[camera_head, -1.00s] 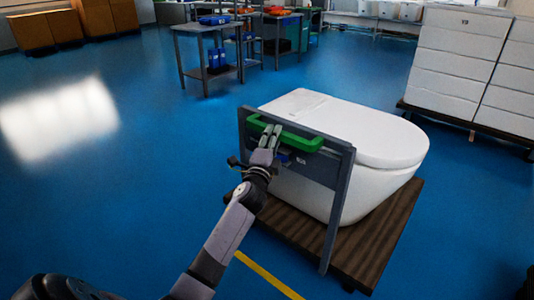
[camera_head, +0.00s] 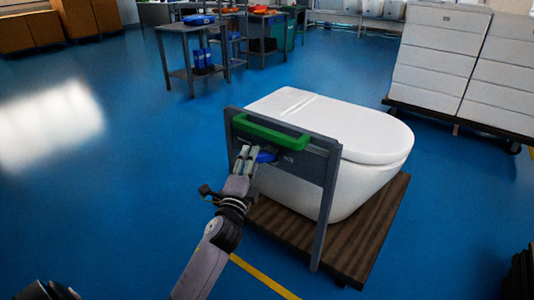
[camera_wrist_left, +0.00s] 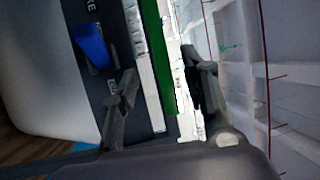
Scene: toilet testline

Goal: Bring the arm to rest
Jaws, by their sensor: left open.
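My left gripper (camera_head: 243,161) is at the near side of the cart's grey frame, just below and left of the green handle (camera_head: 270,134). In the left wrist view its two fingers (camera_wrist_left: 160,88) stand apart with nothing held between them. The green handle (camera_wrist_left: 158,58) shows beyond and between the fingers there. A blue part (camera_head: 266,156) on the grey frame is beside the gripper; it also shows in the left wrist view (camera_wrist_left: 92,45). My right gripper is not in view.
A white toilet (camera_head: 355,135) stands on a brown wooden cart base (camera_head: 370,240) behind the grey frame (camera_head: 326,205). White stacked boxes (camera_head: 440,60) stand at the back right. Grey tables (camera_head: 185,30) are at the back. The blue floor on the left is clear.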

